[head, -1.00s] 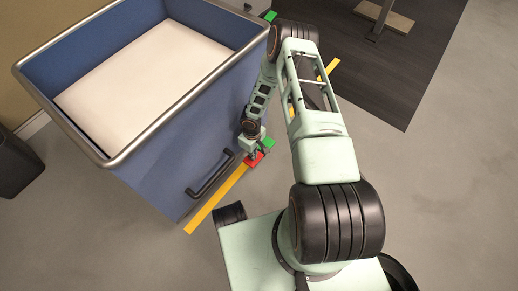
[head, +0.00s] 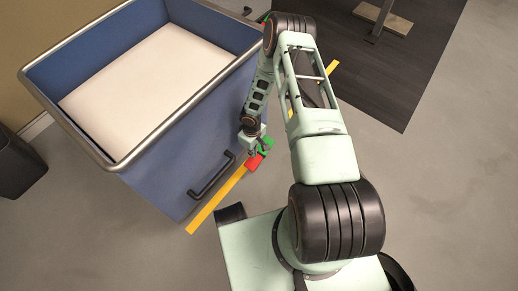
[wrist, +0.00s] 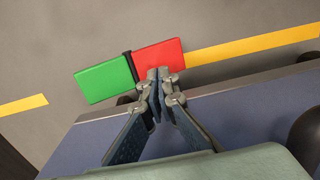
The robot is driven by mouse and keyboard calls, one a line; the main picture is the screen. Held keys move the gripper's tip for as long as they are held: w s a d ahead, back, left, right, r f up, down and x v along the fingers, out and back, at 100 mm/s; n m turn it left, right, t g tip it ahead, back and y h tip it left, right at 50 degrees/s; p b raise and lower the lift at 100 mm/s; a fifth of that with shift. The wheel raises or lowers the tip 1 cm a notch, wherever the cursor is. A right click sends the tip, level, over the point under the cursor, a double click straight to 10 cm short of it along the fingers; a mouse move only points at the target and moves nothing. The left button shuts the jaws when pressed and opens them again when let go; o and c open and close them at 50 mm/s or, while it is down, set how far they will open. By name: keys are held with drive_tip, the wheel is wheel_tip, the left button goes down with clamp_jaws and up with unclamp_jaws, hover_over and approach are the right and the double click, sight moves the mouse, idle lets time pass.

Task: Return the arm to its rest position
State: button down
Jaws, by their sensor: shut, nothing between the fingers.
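My gripper (wrist: 159,75) is shut and empty, its fingertips together in the wrist view. In the head view my arm reaches forward and bends down, with the gripper (head: 259,150) low beside the right side of the blue bin. A two-coloured piece lies just past the fingertips. Its red half (wrist: 160,56) and green half (wrist: 104,80) are split by a black band. In the head view the red half (head: 254,161) and green half (head: 267,143) show beside the gripper. I cannot tell whether the fingertips touch it.
The blue bin (head: 182,178), with a metal rim, black handle (head: 212,172) and white inside, stands close left of my arm. A yellow floor strip (head: 218,204) runs past it. A dark mat (head: 408,70) lies at upper right. Grey floor (head: 445,190) at right is clear.

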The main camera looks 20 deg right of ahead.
wheel_tip(320, 180, up, 3)
drive_tip(key=shift+f+p, duration=0.15)
drive_tip(key=shift+p, duration=0.5)
